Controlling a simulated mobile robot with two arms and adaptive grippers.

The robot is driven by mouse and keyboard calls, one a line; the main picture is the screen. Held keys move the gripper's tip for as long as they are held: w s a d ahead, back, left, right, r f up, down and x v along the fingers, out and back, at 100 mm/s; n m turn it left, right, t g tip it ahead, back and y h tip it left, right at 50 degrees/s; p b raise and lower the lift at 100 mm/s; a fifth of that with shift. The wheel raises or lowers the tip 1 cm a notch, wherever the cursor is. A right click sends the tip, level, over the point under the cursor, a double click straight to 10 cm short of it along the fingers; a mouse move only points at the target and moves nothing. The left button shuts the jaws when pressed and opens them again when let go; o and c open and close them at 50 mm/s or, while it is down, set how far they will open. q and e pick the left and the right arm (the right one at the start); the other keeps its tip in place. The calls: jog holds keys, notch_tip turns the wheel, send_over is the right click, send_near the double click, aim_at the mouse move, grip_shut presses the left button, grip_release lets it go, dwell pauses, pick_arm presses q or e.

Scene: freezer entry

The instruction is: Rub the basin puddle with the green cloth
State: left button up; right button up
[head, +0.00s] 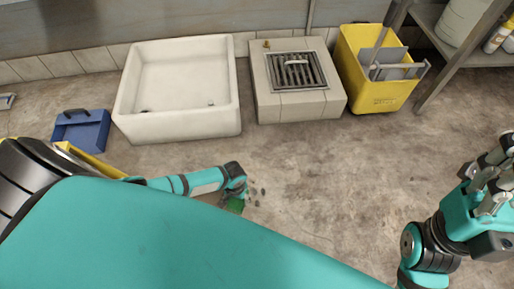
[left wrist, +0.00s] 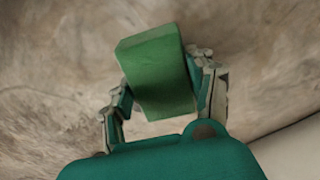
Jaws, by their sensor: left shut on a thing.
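My left gripper (left wrist: 160,85) is shut on the green cloth (left wrist: 155,72), which looks like a thick folded block between the fingers. In the head view the left gripper (head: 236,180) is low over the floor in front of the white basin (head: 180,125), and a bit of green cloth (head: 236,205) shows beneath it. Whether the cloth touches the floor is unclear. My right gripper (head: 486,172) is open and empty at the right edge.
A drain block with a metal grate (head: 297,70) stands right of the basin, then a yellow mop bucket (head: 385,95) and a shelf (head: 450,50). Concrete floor (head: 330,170) is clear in the middle. My left arm hides the lower left.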

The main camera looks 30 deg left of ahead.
pick_arm(q)
jog(key=shift+r+p, duration=1.25)
jog(key=shift+r, duration=0.25)
